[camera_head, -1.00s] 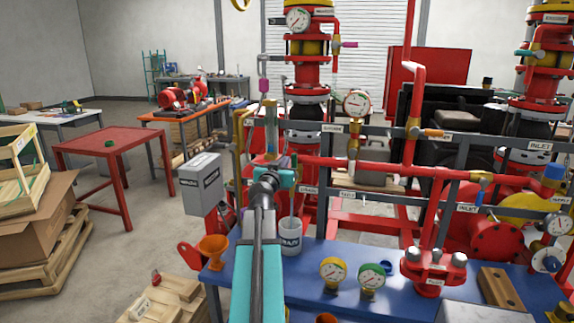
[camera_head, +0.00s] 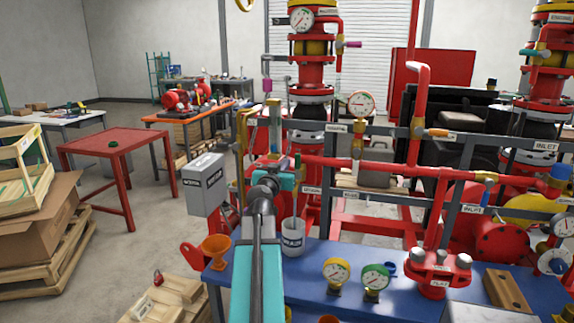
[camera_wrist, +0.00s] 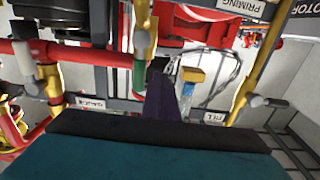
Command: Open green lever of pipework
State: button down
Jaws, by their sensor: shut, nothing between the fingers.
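The green lever (camera_wrist: 139,75) shows in the wrist view as a short green grip on a yellow valve fitting (camera_wrist: 144,38). My gripper (camera_wrist: 160,68) is shut and empty, its dark purple fingers just right of the green grip. I cannot tell whether they touch it. My gripper hides part of the pipework there.
A grey box (camera_head: 205,184) stands left of my gripper. A white bucket (camera_head: 292,238) sits below it on the blue bench (camera_head: 315,262), with gauges (camera_head: 337,271) nearby. A yellow pipe (camera_wrist: 258,70) and a blue-yellow fitting (camera_wrist: 190,82) are close right in the wrist view.

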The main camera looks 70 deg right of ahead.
jog(key=a+b, duration=0.1)
jog(key=a, duration=0.5)
jog(key=shift+s+a+b, duration=0.15)
jog(key=shift+s+b, duration=0.05)
jog(key=shift+b, duration=0.15)
dwell(0.5)
